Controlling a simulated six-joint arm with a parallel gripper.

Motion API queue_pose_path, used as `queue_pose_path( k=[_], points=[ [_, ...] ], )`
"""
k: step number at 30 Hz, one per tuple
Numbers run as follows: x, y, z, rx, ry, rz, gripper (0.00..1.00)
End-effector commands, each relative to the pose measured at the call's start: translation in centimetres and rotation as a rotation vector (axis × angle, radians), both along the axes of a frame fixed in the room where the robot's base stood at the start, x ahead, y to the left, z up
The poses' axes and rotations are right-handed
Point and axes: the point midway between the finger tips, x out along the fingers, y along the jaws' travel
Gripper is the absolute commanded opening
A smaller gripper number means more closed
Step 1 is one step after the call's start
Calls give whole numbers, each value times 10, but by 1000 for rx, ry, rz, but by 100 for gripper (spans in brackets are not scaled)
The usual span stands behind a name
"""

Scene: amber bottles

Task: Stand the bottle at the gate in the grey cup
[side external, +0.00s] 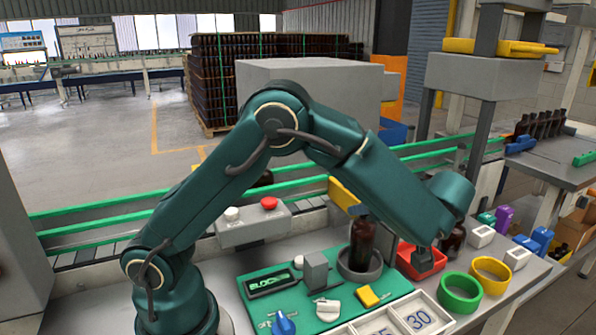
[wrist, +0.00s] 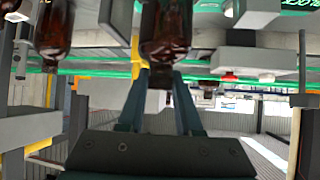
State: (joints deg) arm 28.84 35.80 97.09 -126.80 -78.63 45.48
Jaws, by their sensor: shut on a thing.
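A dark amber bottle (side external: 362,240) stands upright in the grey cup (side external: 345,272). The cup's rim hides its base, so I cannot tell whether it rests on the bottom. In the wrist view, which is upside down, the fingers of my gripper (wrist: 163,78) close around the neck of this bottle (wrist: 167,32). In the side view the gripper is largely hidden by my arm. A second amber bottle (side external: 454,240) stands to the right behind the red tray (side external: 407,258); it also shows at the left of the wrist view (wrist: 53,35).
A grey block (side external: 315,270) and a green display (side external: 270,282) stand left of the cup. A button box (side external: 262,225) is behind. The green-railed conveyor (side external: 100,212) runs behind.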

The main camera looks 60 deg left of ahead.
Motion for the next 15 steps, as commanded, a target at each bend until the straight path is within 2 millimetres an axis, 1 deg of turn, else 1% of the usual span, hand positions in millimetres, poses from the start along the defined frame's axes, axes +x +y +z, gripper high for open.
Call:
queue_pose_path(
  k=[5,9,10,12,15],
  points=[
    [0,0,1,0,-1,1,0],
    [0,0,-3,1,0,0,0],
    [0,0,-3,0,-1,1,41],
    [0,0,-2,0,-1,1,64],
    [0,0,-2,0,-1,1,64]
  ],
)
